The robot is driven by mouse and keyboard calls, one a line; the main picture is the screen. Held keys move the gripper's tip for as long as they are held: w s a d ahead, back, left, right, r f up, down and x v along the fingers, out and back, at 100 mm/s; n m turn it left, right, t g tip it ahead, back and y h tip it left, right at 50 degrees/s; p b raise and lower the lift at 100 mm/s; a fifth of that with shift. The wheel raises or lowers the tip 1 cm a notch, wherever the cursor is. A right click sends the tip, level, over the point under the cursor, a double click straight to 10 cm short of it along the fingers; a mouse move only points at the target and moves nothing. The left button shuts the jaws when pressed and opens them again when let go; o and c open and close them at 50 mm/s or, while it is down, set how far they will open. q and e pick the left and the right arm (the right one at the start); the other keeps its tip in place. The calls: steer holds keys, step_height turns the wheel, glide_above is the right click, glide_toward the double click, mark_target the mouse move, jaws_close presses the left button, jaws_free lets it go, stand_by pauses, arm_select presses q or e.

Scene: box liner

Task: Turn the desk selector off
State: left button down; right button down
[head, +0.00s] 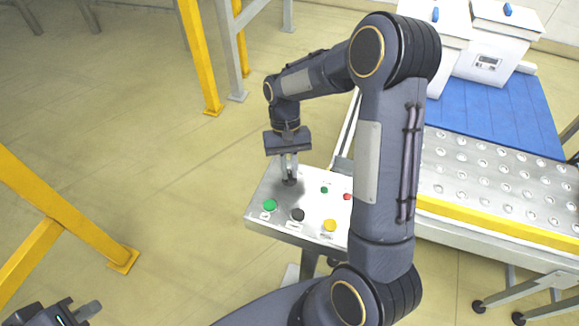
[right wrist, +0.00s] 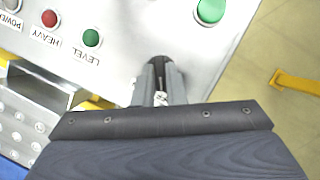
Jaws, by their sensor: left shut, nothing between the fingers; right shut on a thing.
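The desk (head: 312,206) is a white sloped control panel in the middle of the head view. The selector (head: 290,182) is a small dark knob near its upper left. It also shows in the right wrist view (right wrist: 157,62), partly hidden between the fingers. My right gripper (head: 288,174) points down at the panel and is shut on the selector; its fingers also show in the right wrist view (right wrist: 160,82). The knob's exact turn angle cannot be told. My left gripper (head: 85,312) is shut and empty at the bottom left, far from the desk.
The panel also has a green button (head: 269,205), a black button (head: 298,215), a yellow button (head: 330,225) and small lamps marked LEVEL (right wrist: 91,38) and HEAVY (right wrist: 49,18). A roller-ball table (head: 480,185) stands right. Yellow posts (head: 200,60) stand behind.

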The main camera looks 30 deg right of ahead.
stand_by(0.4)
steer(key=c, duration=1.5)
jaws_free()
steer(key=v, duration=0.8)
steer(key=shift+b, duration=0.4)
